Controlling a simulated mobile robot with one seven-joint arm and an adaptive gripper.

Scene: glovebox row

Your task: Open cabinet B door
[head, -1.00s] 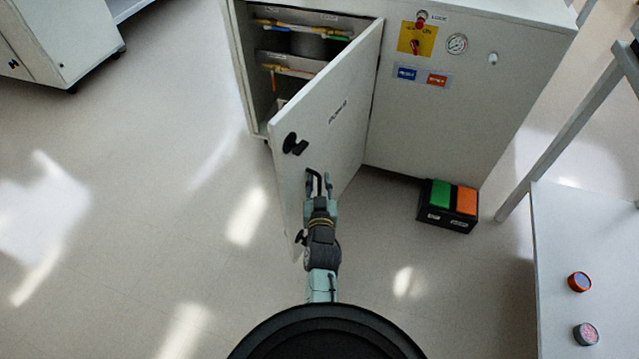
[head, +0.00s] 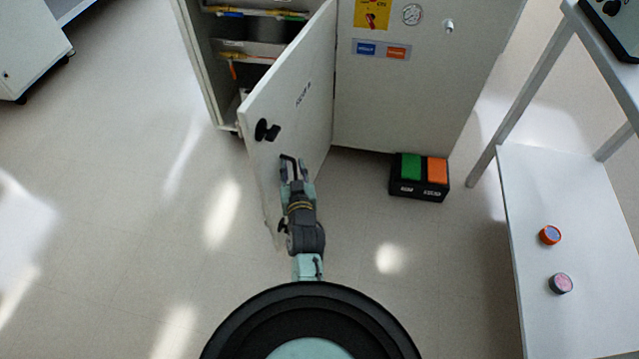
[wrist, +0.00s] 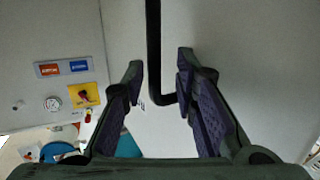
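The cabinet door (head: 300,110) stands part open, swung out toward me with its hinge side on the right. I take it for cabinet B, but its label is too small to read surely. A black latch knob (head: 267,131) is near its free edge. A black bar handle (head: 288,158) is on its outer face and shows large in the wrist view (wrist: 154,50). My gripper (head: 295,172) is at this handle. In the wrist view, its fingers (wrist: 160,72) are apart, with the bar between them; the handle's bent end meets or passes behind the right finger.
Shelves with coloured items (head: 255,50) show inside the cabinet. A black box with green and orange pads (head: 420,190) sits on the floor at right. A white table (head: 530,300) with two small round pieces stands farther right. Floor at left is clear.

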